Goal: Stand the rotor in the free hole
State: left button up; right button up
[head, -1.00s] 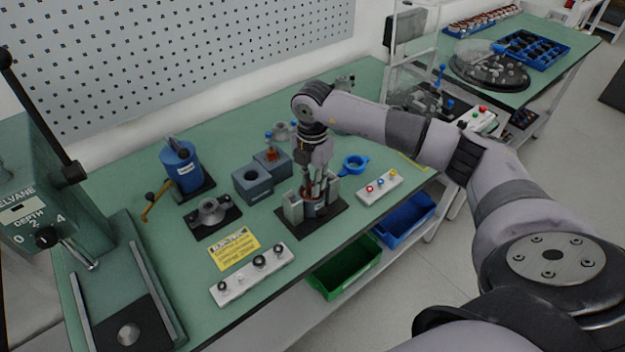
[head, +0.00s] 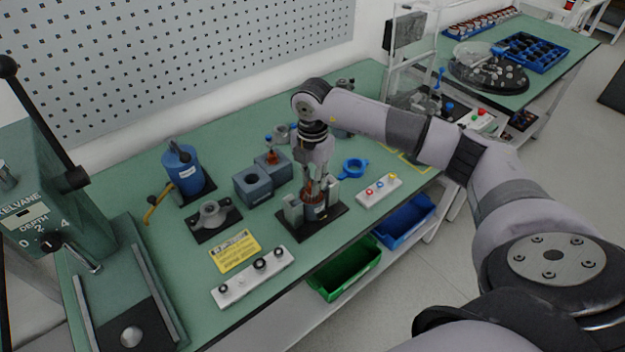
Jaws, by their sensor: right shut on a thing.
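My right gripper (head: 317,181) is above the grey fixture (head: 293,209) on a black plate, pointing down. It is shut on a slim part that looks like the rotor, mostly hidden by the fingers. The grey holder block (head: 253,188) to the left has an open, empty-looking hole. The block behind it (head: 272,164) holds a copper part with a blue top. My left gripper is not in view.
A blue cylinder (head: 184,170) and a grey flanged part (head: 211,215) stand left of the holder. A press (head: 45,215) stands far left.

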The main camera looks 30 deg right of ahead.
jog(key=shift+r+p, duration=2.25)
jog(key=shift+r, duration=1.25)
